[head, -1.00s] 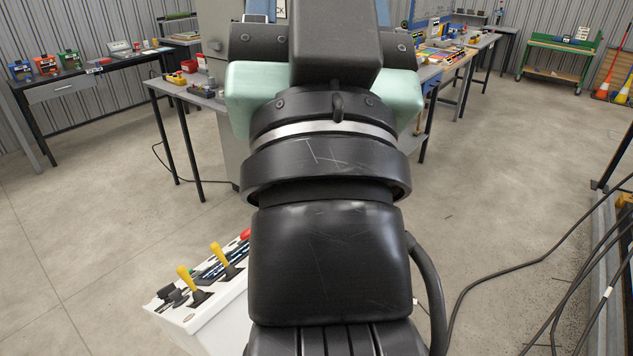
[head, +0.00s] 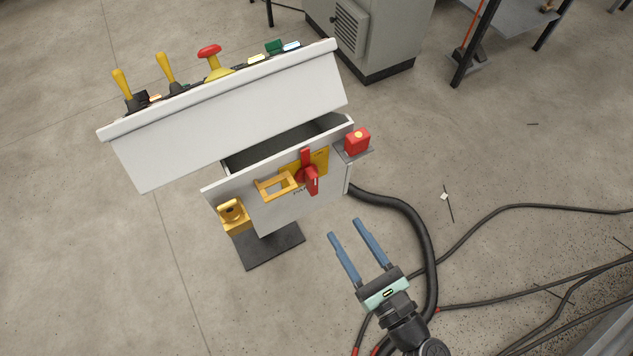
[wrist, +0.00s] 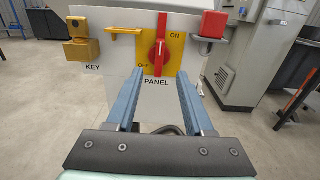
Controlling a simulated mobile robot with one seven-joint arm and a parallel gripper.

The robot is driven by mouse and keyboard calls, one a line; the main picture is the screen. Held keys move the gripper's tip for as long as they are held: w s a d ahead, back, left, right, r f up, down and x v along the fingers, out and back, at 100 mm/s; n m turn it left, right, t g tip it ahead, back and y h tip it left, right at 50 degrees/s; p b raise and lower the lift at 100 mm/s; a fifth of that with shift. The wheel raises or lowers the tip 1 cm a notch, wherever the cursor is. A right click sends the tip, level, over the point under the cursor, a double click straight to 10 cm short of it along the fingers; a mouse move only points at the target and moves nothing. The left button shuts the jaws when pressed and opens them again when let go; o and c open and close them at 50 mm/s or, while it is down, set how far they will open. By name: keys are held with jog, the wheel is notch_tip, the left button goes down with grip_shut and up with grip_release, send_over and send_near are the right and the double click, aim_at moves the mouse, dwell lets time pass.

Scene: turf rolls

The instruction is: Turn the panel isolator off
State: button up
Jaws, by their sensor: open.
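The panel isolator is a red rotary handle (head: 308,173) on a yellow plate (head: 320,160), on the front of a white control console (head: 240,120). In the wrist view the red handle (wrist: 160,50) stands about upright, with ON to its upper right and OFF to its lower left. "PANEL" is printed below it. My gripper (head: 344,228) is open and empty, in front of the panel and apart from it in the head view. In the wrist view my gripper (wrist: 160,72) points at the isolator, its blue fingers either side of the handle's lower end.
A yellow bracket (head: 262,191) sticks out left of the isolator. A yellow lock-like block (head: 232,217) sits left, by the KEY label. A red block (head: 357,142) stands on a small shelf at right. Black cables (head: 510,207) lie on the floor at right.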

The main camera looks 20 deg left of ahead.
aim_at(315, 183)
jog(key=x, duration=1.2)
jog(key=shift+w+a+p, duration=0.25)
jog(key=shift+p, duration=0.1)
grip_shut()
